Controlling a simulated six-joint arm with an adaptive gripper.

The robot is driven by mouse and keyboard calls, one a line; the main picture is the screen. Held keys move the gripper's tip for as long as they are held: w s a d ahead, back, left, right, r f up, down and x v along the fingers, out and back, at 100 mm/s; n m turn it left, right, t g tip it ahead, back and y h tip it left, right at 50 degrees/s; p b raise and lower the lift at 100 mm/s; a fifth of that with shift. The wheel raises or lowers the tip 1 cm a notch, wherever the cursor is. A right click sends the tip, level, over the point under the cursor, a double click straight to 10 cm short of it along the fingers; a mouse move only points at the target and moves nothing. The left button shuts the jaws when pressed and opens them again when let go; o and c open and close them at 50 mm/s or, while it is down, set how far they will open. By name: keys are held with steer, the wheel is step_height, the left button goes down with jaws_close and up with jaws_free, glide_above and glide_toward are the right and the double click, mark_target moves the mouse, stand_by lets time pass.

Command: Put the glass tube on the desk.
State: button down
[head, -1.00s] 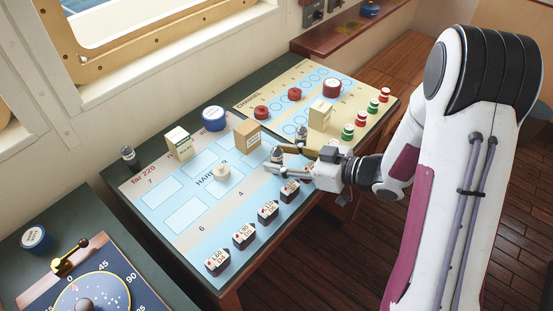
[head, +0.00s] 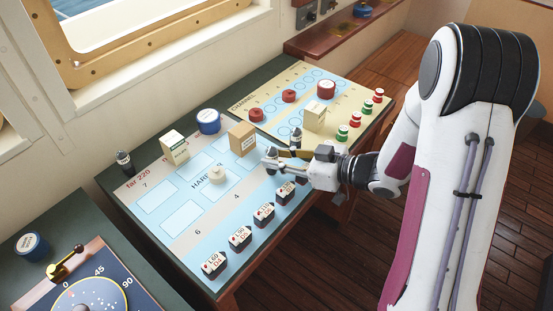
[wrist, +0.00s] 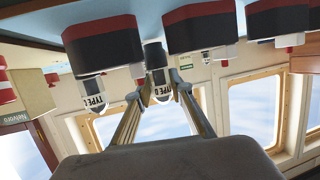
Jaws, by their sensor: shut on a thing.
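My gripper (head: 271,161) is over the light blue board on the desk and is shut on a small tube-like piece with a dark end (head: 270,152). In the wrist view this piece (wrist: 155,58) sits between the two fingers and carries a white "TYPE D" label. It looks upright; I cannot tell whether it touches the board. I take it for the glass tube. A similar dark-ended piece (head: 296,138) stands just behind my gripper, and another (head: 124,162) stands at the board's far left corner. The desk (head: 265,82) is dark green around the boards.
Several dark ship-shaped blocks (head: 240,239) line the board's front edge, close to my gripper.

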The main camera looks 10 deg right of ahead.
mark_target(277, 152)
steer(key=shift+r, duration=4.65)
steer(key=s+a+n+g, duration=0.3)
steer(key=a, duration=1.3)
steer(key=s+a+n+g+y, duration=0.1)
steer(key=s+a+n+g, duration=0.2)
steer(key=a, duration=1.3)
steer(key=s+a+n+g+y, duration=0.1)
steer(key=s+a+n+g, duration=0.2)
steer(key=a, duration=1.3)
steer(key=shift+s+f+g, duration=0.15)
steer(key=shift+s+g, duration=0.5)
steer(key=shift+g, duration=0.55)
steer(key=shift+f, duration=0.1)
steer(key=shift+f, duration=3.05)
